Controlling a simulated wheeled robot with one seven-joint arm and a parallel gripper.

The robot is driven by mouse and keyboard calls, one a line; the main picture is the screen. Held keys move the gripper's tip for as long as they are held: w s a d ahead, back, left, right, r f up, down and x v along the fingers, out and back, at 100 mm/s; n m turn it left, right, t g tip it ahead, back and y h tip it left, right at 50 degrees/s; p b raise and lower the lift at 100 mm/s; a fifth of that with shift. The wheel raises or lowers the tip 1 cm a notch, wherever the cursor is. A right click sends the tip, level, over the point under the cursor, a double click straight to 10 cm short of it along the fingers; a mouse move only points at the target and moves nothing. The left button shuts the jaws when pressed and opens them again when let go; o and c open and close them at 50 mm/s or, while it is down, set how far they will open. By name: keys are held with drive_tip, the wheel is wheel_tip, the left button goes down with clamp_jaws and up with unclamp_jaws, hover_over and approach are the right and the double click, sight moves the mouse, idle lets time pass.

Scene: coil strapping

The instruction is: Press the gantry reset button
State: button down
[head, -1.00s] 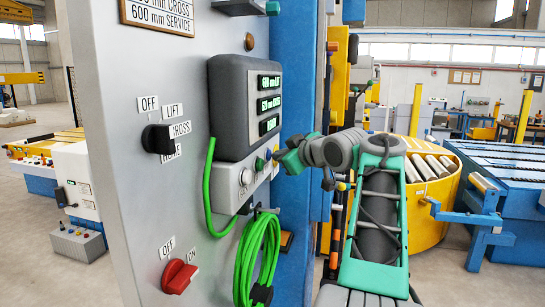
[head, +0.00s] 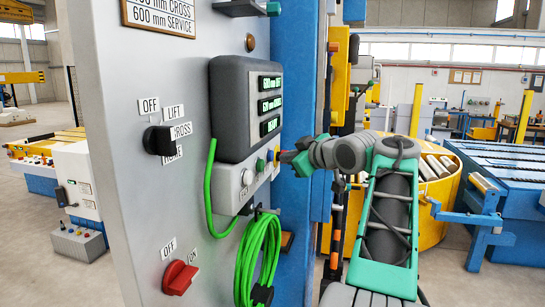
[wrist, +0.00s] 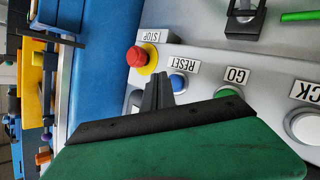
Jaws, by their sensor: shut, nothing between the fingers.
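The blue button (wrist: 178,82) marked RESET sits on the grey button box, between the red STOP button (wrist: 139,57) with its yellow collar and the green GO button (wrist: 227,93). My gripper (wrist: 160,84) is shut and empty. In the wrist view its fingertips overlap the left side of the blue button; I cannot tell whether they touch it. In the head view my gripper (head: 281,156) points left at the far end of the button box (head: 236,199). The blue button cannot be made out there.
A dark display unit (head: 232,105) with green text is above the button box. A green cable coil (head: 258,255) hangs below it. A black rotary switch (head: 160,140) and a red one (head: 179,278) are on the grey cabinet. A yellow drum (head: 438,205) stands behind my arm.

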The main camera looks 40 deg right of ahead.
drive_tip(key=s+d, duration=0.1)
drive_tip(key=s, duration=0.1)
drive_tip(key=s+d+p, duration=0.1)
drive_tip(key=shift+s+d, duration=0.35)
drive_tip(key=shift+d, duration=0.05)
idle(0.5)
